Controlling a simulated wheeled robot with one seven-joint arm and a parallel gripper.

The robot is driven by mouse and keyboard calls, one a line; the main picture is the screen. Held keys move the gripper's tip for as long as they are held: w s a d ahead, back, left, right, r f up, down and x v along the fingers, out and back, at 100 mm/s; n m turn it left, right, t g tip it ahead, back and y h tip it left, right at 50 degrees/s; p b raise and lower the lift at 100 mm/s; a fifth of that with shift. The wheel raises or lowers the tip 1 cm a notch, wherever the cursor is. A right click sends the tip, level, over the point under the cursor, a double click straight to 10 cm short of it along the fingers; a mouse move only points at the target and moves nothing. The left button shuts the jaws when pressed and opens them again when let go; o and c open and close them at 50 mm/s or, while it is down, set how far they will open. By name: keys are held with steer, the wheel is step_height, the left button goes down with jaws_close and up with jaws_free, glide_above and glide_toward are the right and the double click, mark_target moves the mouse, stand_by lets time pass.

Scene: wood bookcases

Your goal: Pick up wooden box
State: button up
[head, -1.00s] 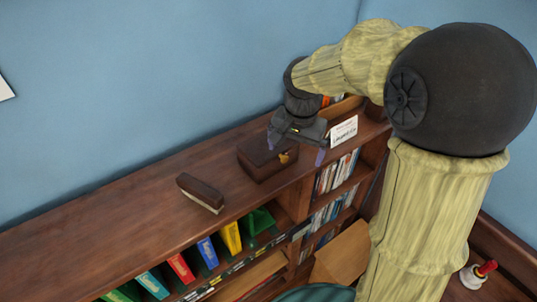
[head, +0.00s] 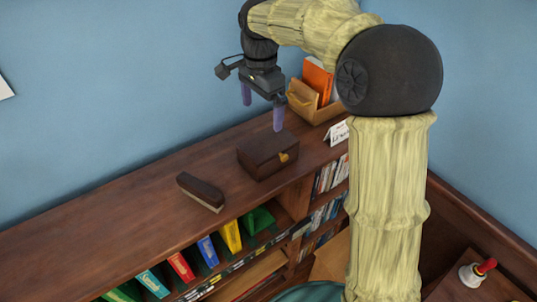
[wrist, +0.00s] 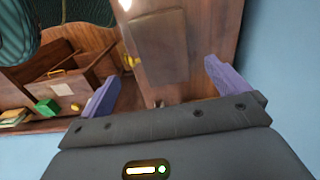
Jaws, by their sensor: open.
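The wooden box (head: 268,156) is dark brown with a gold clasp on its front. It sits closed on top of the bookcase (head: 130,207). My gripper (head: 262,111) is open and empty, above the box and apart from it, with its two purple fingers pointing down. In the wrist view the box (wrist: 170,45) shows as a brown block beyond the fingers, with its clasp at the left. The open fingers of my gripper (wrist: 160,90) stand to the lower left and right of it.
A brown brush (head: 201,191) lies on the bookcase top left of the box. A white card (head: 338,133) and a wooden holder with orange folders (head: 315,88) stand to the right and behind. Coloured binders (head: 207,252) fill the shelf below. A blue wall is behind.

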mark_target(262, 146)
step_height(262, 146, down, 11)
steer(key=p, duration=0.2)
steer(key=shift+f+p, duration=0.2)
steer(key=shift+p, duration=0.1)
steer(key=shift+a+f+p, duration=0.2)
steer(key=shift+f+p, duration=1.25)
steer(key=shift+f, duration=1.15)
steer(key=shift+c, duration=0.2)
steer(key=c, duration=1)
steer(key=shift+r, duration=0.1)
steer(key=shift+c, duration=0.2)
step_height(262, 146, up, 10)
steer(key=b, duration=0.3)
